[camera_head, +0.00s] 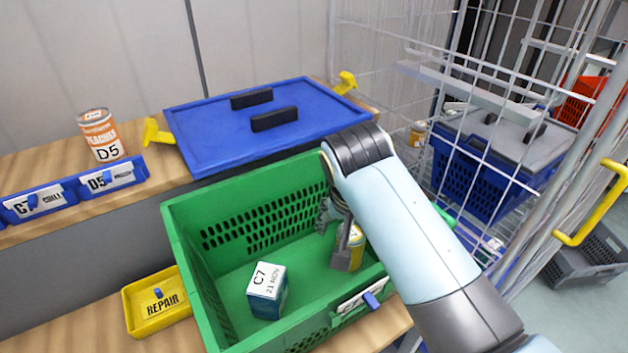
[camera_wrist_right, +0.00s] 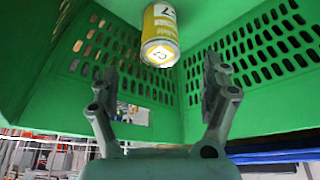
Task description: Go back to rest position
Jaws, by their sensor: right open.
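My right gripper (camera_head: 338,232) reaches down into the green tote (camera_head: 182,258) near its right side. In the right wrist view my right gripper (camera_wrist_right: 160,88) has its two fingers spread apart with nothing between the tips. A yellow can (camera_head: 356,247) stands in the tote beside the gripper and is partly hidden by my arm. The yellow can also shows beyond the fingertips in the right wrist view (camera_wrist_right: 160,35). A teal and white box (camera_head: 267,290) marked C7 lies in the tote to the left. My left gripper is not in view.
A blue lid (camera_head: 200,140) with black handles lies behind the tote. A can (camera_head: 102,135) and blue label bins (camera_head: 120,186) stand at left. A yellow REPAIR tray (camera_head: 150,305) is left of the tote. A wire cage (camera_head: 480,75) with a blue crate (camera_head: 470,175) stands at right.

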